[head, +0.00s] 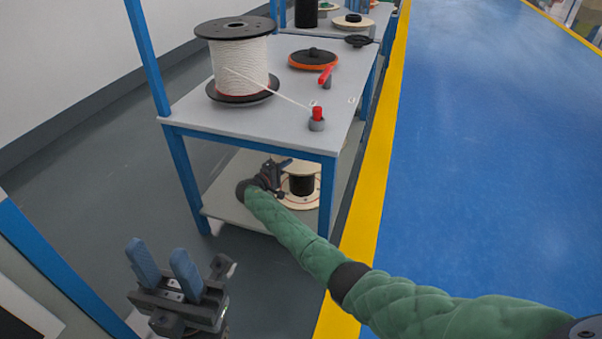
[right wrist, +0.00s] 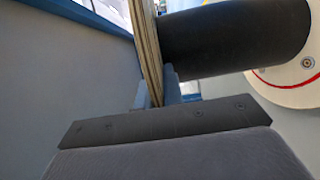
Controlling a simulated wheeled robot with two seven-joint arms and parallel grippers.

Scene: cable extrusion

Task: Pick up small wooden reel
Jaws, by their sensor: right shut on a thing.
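The small wooden reel (head: 302,185) is on the lower shelf of the near workbench. It has pale wooden flanges and a black wound core. My right gripper (head: 283,180) reaches in under the tabletop at the reel's left side. In the right wrist view the pale flange of the reel (right wrist: 147,50) stands on edge between the fingers, and the gripper is shut on it. The black core (right wrist: 235,40) extends to the right towards the other flange. Whether the reel touches the shelf is unclear. My left gripper (head: 165,268) is open and empty, low at the left.
The workbench (head: 235,120) has blue legs and a grey top close above my right gripper. On it stand a large white cable reel (head: 240,65), an orange-and-black disc (head: 313,60) and a red-topped post (head: 317,120). Blue floor (head: 480,150) lies clear at right.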

